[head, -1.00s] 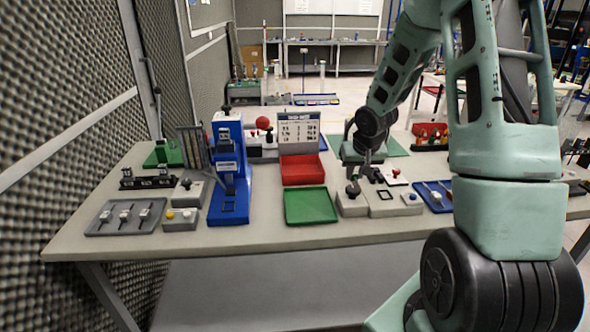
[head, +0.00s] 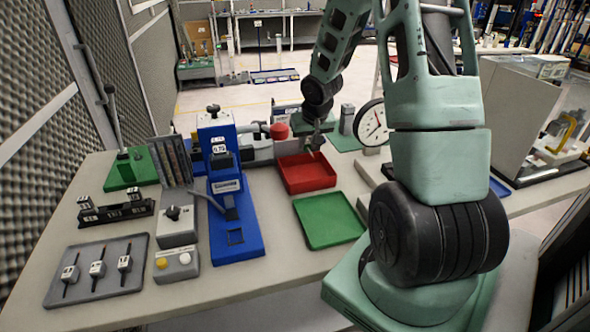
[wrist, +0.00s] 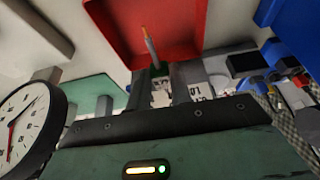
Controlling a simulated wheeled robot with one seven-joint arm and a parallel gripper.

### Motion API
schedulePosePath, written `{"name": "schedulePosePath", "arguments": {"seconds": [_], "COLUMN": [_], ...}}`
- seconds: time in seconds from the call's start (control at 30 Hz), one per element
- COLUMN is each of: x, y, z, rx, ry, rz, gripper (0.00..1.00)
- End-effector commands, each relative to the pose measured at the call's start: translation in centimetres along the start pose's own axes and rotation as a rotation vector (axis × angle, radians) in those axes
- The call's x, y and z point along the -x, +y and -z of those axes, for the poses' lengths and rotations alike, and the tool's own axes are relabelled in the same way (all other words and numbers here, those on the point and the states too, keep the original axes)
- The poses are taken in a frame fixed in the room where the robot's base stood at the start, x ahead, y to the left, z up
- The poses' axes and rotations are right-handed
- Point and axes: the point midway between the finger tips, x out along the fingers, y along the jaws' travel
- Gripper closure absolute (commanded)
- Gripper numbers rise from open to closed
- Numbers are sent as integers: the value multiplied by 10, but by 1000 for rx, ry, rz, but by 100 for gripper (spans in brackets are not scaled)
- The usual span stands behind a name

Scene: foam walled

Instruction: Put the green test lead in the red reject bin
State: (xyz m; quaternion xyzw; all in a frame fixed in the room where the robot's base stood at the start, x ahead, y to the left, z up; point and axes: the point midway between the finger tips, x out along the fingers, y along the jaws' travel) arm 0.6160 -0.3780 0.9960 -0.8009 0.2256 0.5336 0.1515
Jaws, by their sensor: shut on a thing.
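The red reject bin (head: 307,185) is an open shallow red tray on the bench; it also shows at the top of the wrist view (wrist: 185,40). My gripper (head: 316,146) is at the bin's far side, over or near its back edge; its height above the bin is hard to tell. In the wrist view my gripper (wrist: 165,85) is shut on the green test lead (wrist: 151,48). The lead has a green part between the fingers, a thin grey shaft and an orange tip pointing over the bin's floor. In the head view the lead is too small to make out clearly.
A green tray (head: 330,221) lies in front of the bin. A blue test stand (head: 232,200) stands left of it. A round dial gauge (head: 371,124) stands to the right. A grey tray (head: 98,272) with three small tools lies at the front left.

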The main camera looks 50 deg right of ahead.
Motion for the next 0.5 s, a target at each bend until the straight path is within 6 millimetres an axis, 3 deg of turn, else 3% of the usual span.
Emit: {"name": "schedulePosePath", "arguments": {"seconds": [0.2,0.5], "x": [-39,-70], "y": [-1,-1], "z": [-18,-31], "rx": [4,5], "ry": [-6,-6], "rz": [0,0], "gripper": [100,100]}}
